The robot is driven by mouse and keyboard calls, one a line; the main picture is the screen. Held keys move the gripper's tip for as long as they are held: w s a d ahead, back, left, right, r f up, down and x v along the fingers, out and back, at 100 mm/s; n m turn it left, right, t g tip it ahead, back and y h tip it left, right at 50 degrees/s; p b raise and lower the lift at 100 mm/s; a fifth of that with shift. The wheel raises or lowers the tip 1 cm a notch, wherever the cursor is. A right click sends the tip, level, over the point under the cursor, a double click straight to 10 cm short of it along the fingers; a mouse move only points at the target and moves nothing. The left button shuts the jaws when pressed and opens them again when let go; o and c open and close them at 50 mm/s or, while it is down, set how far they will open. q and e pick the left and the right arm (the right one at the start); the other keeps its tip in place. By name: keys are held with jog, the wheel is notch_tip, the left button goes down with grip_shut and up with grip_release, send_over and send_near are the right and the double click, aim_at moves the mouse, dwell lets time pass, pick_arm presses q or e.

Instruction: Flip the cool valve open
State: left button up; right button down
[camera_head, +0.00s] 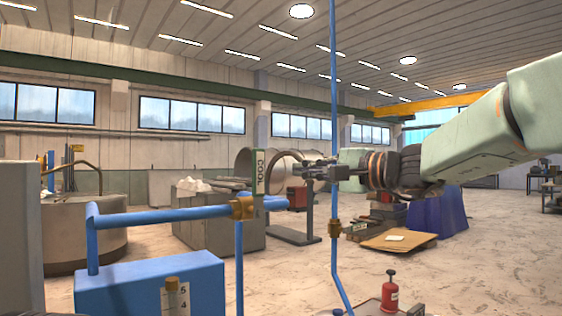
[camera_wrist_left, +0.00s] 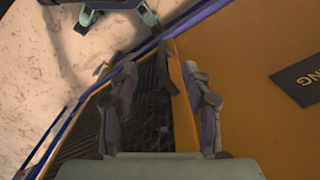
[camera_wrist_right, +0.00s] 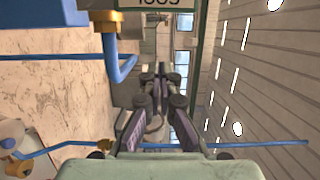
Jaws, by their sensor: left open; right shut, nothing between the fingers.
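The cool valve's handle (camera_head: 259,172) is a narrow green upright plate with a pale label, standing above a brass valve body (camera_head: 243,208) on a blue pipe. My right gripper (camera_head: 305,171) is shut and empty, with its tips at handle height just right of the handle. In the right wrist view, the shut fingers (camera_wrist_right: 160,78) point toward the labelled handle (camera_wrist_right: 160,3) at the top edge, beside the brass body (camera_wrist_right: 100,16). My left gripper (camera_wrist_left: 160,80) is open and empty in the left wrist view, over a dark grating. It is not in the head view.
A thin vertical blue pipe (camera_head: 333,100) stands close to my right gripper, with a brass fitting (camera_head: 334,228). A blue box (camera_head: 150,285) is below left. An orange surface (camera_wrist_left: 250,60) lies near my left gripper.

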aim_at(259, 184)
jog(key=a+p, duration=0.1)
jog(key=a, duration=0.1)
jog(key=s+a, duration=0.1)
jog(key=a, duration=0.2)
jog(key=shift+a+r+p, duration=0.1)
jog(key=shift+a+p, duration=0.05)
jog(key=shift+p, duration=0.2)
dwell(0.3)
